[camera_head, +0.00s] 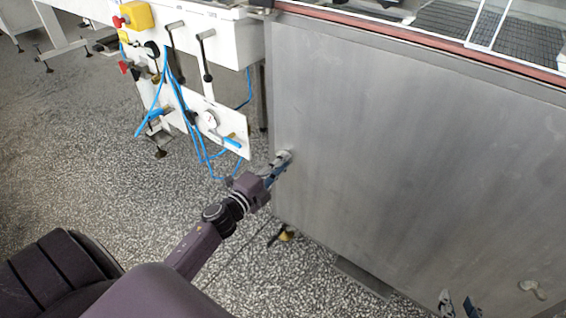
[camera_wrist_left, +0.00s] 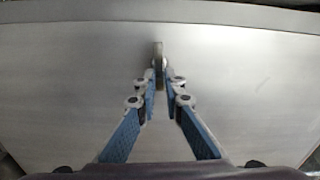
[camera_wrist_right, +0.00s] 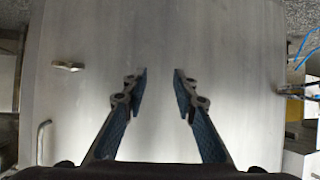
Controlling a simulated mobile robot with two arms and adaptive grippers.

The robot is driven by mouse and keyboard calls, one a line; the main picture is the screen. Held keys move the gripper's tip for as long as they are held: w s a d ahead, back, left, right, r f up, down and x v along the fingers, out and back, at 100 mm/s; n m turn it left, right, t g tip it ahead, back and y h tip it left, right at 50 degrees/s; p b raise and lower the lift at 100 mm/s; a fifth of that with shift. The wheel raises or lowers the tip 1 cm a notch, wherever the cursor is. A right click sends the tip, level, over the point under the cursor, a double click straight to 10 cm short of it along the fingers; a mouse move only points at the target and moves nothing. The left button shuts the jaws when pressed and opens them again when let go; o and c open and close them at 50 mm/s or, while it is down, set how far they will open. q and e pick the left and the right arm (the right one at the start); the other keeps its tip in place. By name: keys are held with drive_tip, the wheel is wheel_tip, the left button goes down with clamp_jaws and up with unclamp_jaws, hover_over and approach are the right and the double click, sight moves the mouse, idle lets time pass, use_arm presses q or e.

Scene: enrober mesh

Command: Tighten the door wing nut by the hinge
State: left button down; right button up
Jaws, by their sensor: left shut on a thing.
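The large grey metal door panel (camera_head: 420,170) fills the right of the head view. My left gripper (camera_head: 284,157) is at the panel's left edge. In the left wrist view its fingers (camera_wrist_left: 159,72) are shut on a small upright metal piece, the wing nut (camera_wrist_left: 158,52), standing out from the panel. The fingers hide most of it. My right gripper (camera_head: 457,300) is low in the head view, in front of the panel. In the right wrist view its fingers (camera_wrist_right: 159,74) are apart with nothing between them. A second wing nut (camera_head: 532,289) shows at the panel's lower right.
A white machine with levers (camera_head: 205,50) and blue hoses (camera_head: 185,105) stands left of the panel. A reddish strip (camera_head: 420,40) runs along the panel's top. A bar handle (camera_wrist_right: 42,140) shows in the right wrist view. Speckled floor (camera_head: 90,150) lies open at left.

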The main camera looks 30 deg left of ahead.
use_arm(q)
drive_tip(key=shift+m, duration=0.5)
use_arm(e)
drive_tip(key=shift+w+a+r+t+y, duration=0.15)
drive_tip(key=shift+w+r+t, duration=0.1)
drive_tip(key=shift+r, duration=0.15)
drive_tip(key=shift+w+a+r+t+y, duration=0.1)
drive_tip(key=shift+w+r+t+y, duration=0.05)
drive_tip(key=shift+w+r+t, duration=0.15)
use_arm(q)
drive_tip(key=c, duration=2.1)
unclamp_jaws()
drive_tip(key=shift+o, duration=0.3)
drive_tip(key=shift+w, duration=0.1)
drive_tip(key=s, duration=1.2)
drive_tip(key=shift+a, duration=0.45)
